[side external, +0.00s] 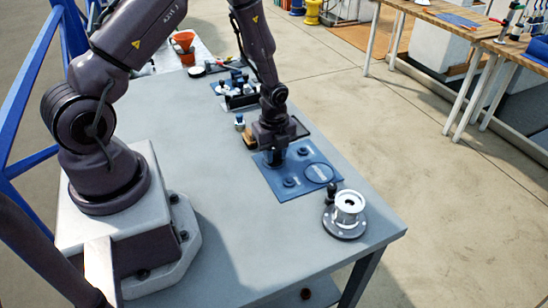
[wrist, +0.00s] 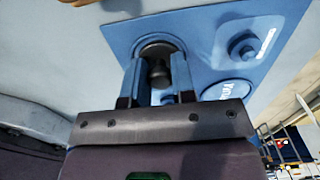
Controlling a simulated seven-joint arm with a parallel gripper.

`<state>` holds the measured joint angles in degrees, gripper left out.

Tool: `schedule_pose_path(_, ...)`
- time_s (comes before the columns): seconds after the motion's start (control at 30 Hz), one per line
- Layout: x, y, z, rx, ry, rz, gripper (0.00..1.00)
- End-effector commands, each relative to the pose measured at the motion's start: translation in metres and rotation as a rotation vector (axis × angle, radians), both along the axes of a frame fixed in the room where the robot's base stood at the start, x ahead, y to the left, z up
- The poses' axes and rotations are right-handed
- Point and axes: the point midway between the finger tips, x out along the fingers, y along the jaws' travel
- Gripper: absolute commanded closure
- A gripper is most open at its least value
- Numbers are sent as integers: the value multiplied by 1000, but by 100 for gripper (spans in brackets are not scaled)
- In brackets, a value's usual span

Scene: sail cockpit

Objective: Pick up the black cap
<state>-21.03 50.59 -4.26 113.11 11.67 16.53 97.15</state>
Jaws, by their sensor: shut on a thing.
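My gripper (side external: 274,158) is low over the left part of the blue mat (side external: 300,192), pointing down. In the wrist view, the two blue fingers of my gripper (wrist: 155,80) are shut on the black cap (wrist: 157,66), a dark round piece with a wider top and a narrower knob. The fingers hide part of its sides. In the side view the cap is hidden by my gripper. I cannot tell whether it touches the mat, which also shows in the wrist view (wrist: 200,28).
A silver flanged winch-like part (side external: 347,211) stands near the table's right corner. Small bottles (side external: 240,122) and a black rack (side external: 240,100) stand behind. The table front is clear.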

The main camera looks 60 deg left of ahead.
Motion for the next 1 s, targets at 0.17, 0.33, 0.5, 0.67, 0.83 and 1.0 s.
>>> schedule_pose_path(0.17,-2,-1,-2,-2,5,0,99)
schedule_pose_path(0.33,-2,-1,-1,-2,6,0,99)
schedule_pose_path(0.5,-1,0,15,-2,1,2,99)
schedule_pose_path(0.67,0,0,46,0,-3,2,99)
schedule_pose_path(0.83,-1,0,78,1,-1,2,99)
schedule_pose_path(1.0,-1,0,96,-1,2,1,99)
